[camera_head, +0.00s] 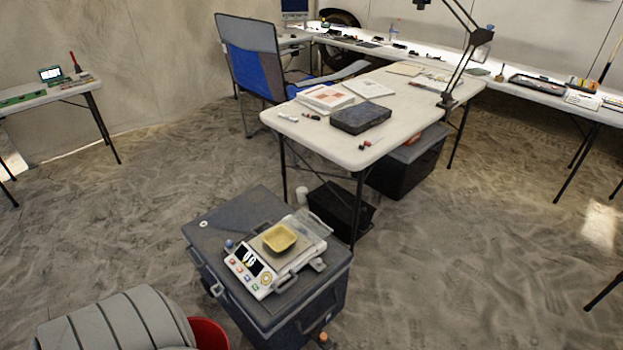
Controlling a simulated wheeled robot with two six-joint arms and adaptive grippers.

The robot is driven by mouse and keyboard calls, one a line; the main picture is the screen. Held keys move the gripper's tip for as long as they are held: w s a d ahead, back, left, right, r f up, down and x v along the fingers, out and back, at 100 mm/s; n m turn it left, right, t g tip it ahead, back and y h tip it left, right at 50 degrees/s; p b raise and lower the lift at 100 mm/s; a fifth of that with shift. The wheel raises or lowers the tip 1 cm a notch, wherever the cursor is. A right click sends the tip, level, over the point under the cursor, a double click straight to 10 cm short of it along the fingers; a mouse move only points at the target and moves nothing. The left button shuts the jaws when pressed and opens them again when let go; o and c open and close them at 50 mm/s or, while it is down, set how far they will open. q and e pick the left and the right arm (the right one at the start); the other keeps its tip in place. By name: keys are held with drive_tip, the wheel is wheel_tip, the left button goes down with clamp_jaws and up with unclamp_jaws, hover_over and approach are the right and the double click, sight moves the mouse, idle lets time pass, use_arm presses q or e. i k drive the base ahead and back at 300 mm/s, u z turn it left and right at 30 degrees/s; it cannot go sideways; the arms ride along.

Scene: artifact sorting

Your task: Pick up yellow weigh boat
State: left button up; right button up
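The yellow weigh boat (279,238) is a small open dish with a raised rim. It sits upright on the pan of a white scale (250,274). The scale rests on top of a dark grey case (214,229) at the lower middle of the head view. The scale has a dark display and several coloured buttons on its front left side. Neither of my grippers shows in the head view.
A white folding table (310,138) with papers, a dark box (360,117) and a lamp stands behind the case. A blue and grey chair (250,65) is beside it. A red bucket (208,333) stands at the bottom edge.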

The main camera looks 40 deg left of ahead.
sight(279, 239)
drive_tip(key=i, duration=1.05)
drive_tip(key=u, duration=1.65)
